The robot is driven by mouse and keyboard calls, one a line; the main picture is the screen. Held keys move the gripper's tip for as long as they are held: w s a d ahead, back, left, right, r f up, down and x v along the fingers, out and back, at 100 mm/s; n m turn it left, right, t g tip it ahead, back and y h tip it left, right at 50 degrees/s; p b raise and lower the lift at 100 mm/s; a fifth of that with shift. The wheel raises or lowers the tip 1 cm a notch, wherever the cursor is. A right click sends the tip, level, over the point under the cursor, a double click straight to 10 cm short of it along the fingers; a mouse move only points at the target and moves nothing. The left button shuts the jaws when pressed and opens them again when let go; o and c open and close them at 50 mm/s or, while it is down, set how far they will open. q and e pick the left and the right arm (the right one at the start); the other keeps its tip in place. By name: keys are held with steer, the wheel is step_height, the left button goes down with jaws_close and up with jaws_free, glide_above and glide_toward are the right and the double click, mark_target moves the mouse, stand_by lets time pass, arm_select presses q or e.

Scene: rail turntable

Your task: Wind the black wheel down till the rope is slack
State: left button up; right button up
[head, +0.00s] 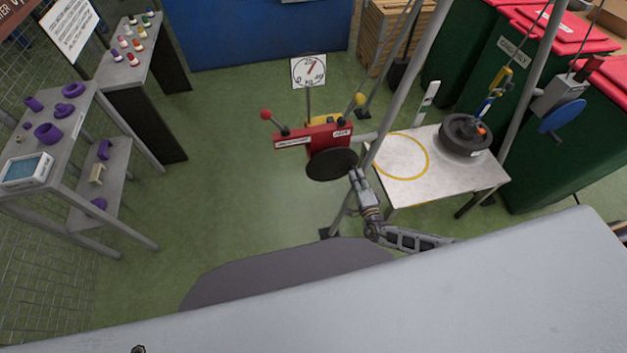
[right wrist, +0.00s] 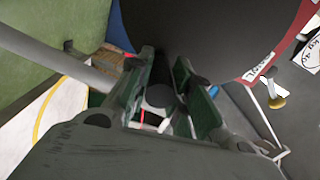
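The black wheel (head: 331,164) is a dark disc on the front of a red winch box (head: 312,138), between the frame's grey poles. My right gripper (head: 356,176) is at the wheel's right edge. In the right wrist view its two fingers (right wrist: 163,62) lie on either side of a round grey handle (right wrist: 160,96) in front of the black disc, and appear closed on it. My left gripper is not seen.
The weight is at the right of a pale table (head: 405,186) with a yellow ring (head: 428,158); contact is unclear. A dial (head: 309,71) with a red needle stands behind the winch. Green bins (head: 450,60) are at right, grey shelves (head: 120,160) at left. Green floor lies between.

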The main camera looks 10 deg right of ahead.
steer(key=o, duration=0.4)
steer(key=shift+d+r, duration=0.15)
steer(key=shift+r, duration=0.05)
steer(key=shift+s+f+p, duration=0.15)
steer(key=shift+s+p, duration=0.15)
steer(key=shift+s, duration=0.35)
steer(key=s+p, duration=0.2)
steer(key=s, duration=0.4)
steer(key=shift+s, duration=0.35)
steer(key=shift+f, duration=0.1)
